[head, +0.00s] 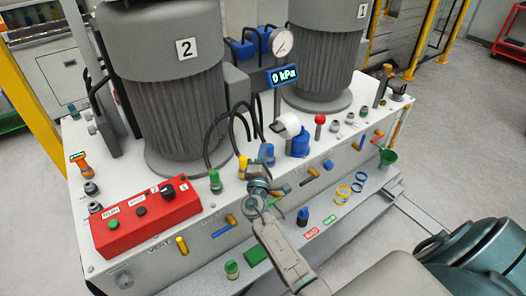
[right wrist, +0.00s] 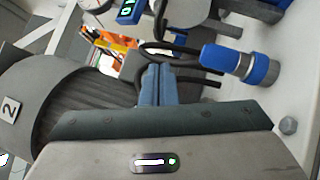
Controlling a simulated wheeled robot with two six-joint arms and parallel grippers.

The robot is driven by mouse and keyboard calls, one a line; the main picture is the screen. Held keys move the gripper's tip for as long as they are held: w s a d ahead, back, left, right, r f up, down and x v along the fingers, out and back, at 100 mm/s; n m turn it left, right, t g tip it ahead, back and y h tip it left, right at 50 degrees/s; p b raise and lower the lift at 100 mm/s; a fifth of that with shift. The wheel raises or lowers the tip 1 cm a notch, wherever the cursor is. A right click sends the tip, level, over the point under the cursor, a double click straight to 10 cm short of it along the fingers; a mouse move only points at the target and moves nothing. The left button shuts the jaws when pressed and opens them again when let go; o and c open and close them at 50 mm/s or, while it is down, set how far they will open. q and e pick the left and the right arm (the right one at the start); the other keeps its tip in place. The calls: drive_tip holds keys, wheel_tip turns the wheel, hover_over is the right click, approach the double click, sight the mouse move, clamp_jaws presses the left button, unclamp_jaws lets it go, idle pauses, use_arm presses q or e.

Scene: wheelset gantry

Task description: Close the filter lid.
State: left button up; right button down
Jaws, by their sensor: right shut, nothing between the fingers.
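The filter is a blue housing (head: 300,144) on the white deck, right of motor 2. Its white lid (head: 287,125) stands tilted up at the housing's upper left, so it appears open. My right gripper (head: 266,153) is left of the filter, in front of the black hoses, with its fingers shut and empty. In the right wrist view, the narrow blue-grey fingers (right wrist: 150,84) are together with nothing between them. A blue-and-grey cylinder (right wrist: 222,59) is to their right there, apart from them; I cannot tell surely whether it is the filter. My left gripper is not in view.
Motor 2 (head: 172,95) rises behind left. A pressure gauge (head: 282,42) stands above a 0 kPa display (head: 283,75) behind the filter. A red control box (head: 145,218) is at front left. Black hoses (head: 212,135) and a red-topped knob (head: 320,120) are close by.

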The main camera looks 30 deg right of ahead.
sight(282, 129)
drive_tip(key=p+x, duration=0.2)
drive_tip(key=x, duration=0.4)
drive_tip(key=shift+w+d, duration=0.2)
drive_tip(key=shift+d, duration=0.05)
